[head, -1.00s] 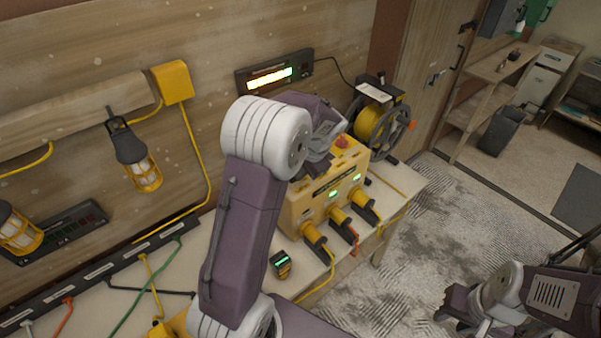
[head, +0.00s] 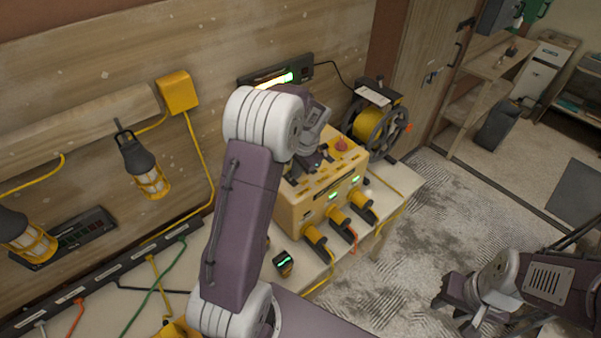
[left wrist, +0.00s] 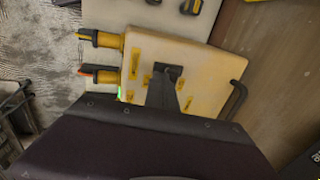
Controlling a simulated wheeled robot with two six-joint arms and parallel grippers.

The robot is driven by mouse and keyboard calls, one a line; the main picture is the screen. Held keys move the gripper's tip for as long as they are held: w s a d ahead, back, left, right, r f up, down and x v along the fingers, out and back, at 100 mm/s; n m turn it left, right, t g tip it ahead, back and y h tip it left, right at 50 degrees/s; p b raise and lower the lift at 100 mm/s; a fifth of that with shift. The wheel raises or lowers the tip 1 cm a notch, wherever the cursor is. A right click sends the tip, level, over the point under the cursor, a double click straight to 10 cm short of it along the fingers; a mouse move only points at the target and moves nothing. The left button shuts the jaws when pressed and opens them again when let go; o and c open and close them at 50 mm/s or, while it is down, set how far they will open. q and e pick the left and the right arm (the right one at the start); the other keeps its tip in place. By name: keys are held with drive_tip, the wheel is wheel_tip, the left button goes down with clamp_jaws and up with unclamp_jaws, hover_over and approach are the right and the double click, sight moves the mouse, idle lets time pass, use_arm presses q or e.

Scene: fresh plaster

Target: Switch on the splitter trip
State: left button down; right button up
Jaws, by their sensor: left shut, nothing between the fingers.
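The splitter is a yellow box (head: 330,190) on the bench, with a red knob (head: 342,144) on top, green lights and several plugs along its front. My left gripper (head: 313,164) is shut and empty, pointing down at the box's top, left of the red knob. In the left wrist view its closed fingertips (left wrist: 167,74) are over the pale top of the splitter (left wrist: 195,70), among small yellow labels. The trip switch cannot be made out; the gripper covers that area. My right gripper (head: 452,312) is at the lower right, away from the bench, its fingers apart.
A cable reel (head: 378,128) stands close behind the splitter. A small meter (head: 284,262) lies in front of it. A lit display (head: 275,78) is on the wall. Lanterns (head: 150,175) and cables are at left. Open floor (head: 420,220) is to the right.

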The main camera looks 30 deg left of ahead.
use_arm(q)
drive_tip(key=shift+w+a+r+p, duration=0.2)
drive_tip(key=shift+w+a+p, duration=0.05)
drive_tip(key=shift+a, duration=0.25)
drive_tip(key=shift+w+a+r+p, duration=0.15)
drive_tip(key=shift+w+a+p, duration=0.1)
drive_tip(key=shift+a, duration=0.25)
drive_tip(key=shift+r+p, duration=0.7)
drive_tip(key=shift+r, duration=0.05)
